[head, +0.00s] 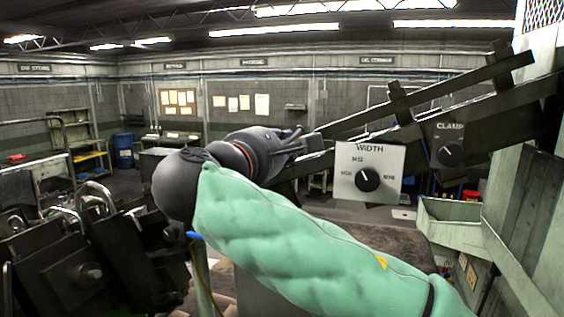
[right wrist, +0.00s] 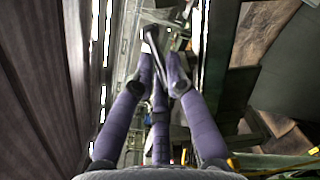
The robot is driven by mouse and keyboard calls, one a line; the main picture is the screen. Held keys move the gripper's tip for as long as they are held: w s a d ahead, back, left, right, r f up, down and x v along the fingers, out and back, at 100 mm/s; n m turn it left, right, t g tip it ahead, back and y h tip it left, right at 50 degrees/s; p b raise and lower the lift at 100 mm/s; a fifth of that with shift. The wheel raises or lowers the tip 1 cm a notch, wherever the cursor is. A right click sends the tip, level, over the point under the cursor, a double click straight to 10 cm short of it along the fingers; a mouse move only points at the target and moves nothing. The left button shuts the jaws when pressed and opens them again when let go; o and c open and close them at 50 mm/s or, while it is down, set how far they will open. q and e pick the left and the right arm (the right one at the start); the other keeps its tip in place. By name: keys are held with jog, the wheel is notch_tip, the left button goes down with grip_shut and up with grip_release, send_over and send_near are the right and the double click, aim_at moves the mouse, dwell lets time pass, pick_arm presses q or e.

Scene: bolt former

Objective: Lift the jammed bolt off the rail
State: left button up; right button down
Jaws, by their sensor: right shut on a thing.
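My right gripper (head: 292,143) reaches from the green-sleeved arm to the lower end of the sloping rail (head: 430,97). In the right wrist view the gripper's fingers (right wrist: 163,68) close from both sides on a thin dark bolt (right wrist: 152,42). The bolt's lower part is between the fingers. In the head view I cannot make the bolt out apart from the fingers. I cannot tell whether it touches the rail or is clear of it. My left gripper is not in view.
A WIDTH dial panel (head: 368,172) stands just right of the gripper, below the rail. A CLAMP dial (head: 450,153) is further right. Dark machinery (head: 85,265) fills the lower left. A pale green bin (head: 455,228) is at the right. A blue barrel (head: 124,150) stands far back.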

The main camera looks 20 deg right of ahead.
notch_tip(320, 180, up, 7)
jog(key=s+d+b, duration=0.2)
jog(key=s+d, duration=0.3)
jog(key=s, duration=0.3)
jog(key=s+d+b, duration=0.2)
jog(key=s+d, duration=0.3)
jog(key=s, duration=0.3)
jog(key=shift+d+f, duration=0.3)
